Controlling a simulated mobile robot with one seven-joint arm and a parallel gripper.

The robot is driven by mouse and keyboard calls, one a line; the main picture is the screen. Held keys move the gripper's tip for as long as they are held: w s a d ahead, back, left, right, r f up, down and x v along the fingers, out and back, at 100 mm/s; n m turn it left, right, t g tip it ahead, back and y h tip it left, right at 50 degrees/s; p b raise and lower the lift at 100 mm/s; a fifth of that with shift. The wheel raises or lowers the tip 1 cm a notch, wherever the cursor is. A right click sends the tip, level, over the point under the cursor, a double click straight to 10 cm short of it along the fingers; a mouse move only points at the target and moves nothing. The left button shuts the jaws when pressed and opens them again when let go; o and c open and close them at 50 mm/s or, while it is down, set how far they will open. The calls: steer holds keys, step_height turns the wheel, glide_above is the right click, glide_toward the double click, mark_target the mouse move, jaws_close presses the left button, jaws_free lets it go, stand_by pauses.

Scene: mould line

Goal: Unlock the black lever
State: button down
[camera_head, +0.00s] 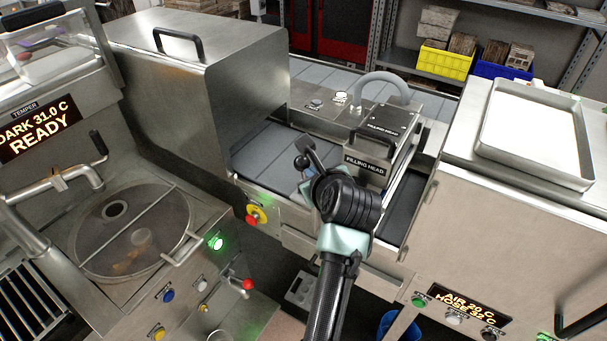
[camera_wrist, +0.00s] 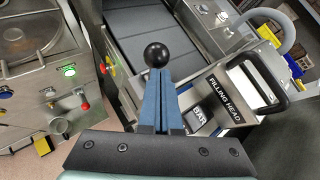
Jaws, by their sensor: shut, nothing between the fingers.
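A lever with a round black knob (camera_wrist: 156,55) stands at the filling head. In the wrist view the knob is right at the tips of my gripper (camera_wrist: 159,76), whose blue fingers are together with nothing between them. I cannot tell whether the tips touch the knob. In the head view the black knob (camera_head: 301,162) shows just left of my dark wrist, which hides most of my fingers. The lever's shaft is largely hidden in the wrist view. Another black-handled lever (camera_head: 99,143) sits on the temper machine's pipe at the left.
The filling head (camera_wrist: 223,100) with its black handle is close on the right. A steel hood (camera_head: 195,65) stands behind on the left. A red-knobbed lever (camera_head: 247,284) and an emergency stop (camera_head: 253,217) are on the left front. A steel cabinet with a tray (camera_head: 540,180) stands right.

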steer(key=w, duration=0.1)
steer(key=w+d+p, duration=0.1)
steer(key=w+d, duration=0.1)
steer(key=shift+w+d+r+p, duration=0.25)
steer(key=shift+w+r+p, duration=0.05)
steer(key=shift+w+r, duration=0.1)
steer(key=shift+s, duration=0.1)
steer(key=shift+r+p, duration=0.85)
steer(key=shift+p, duration=0.1)
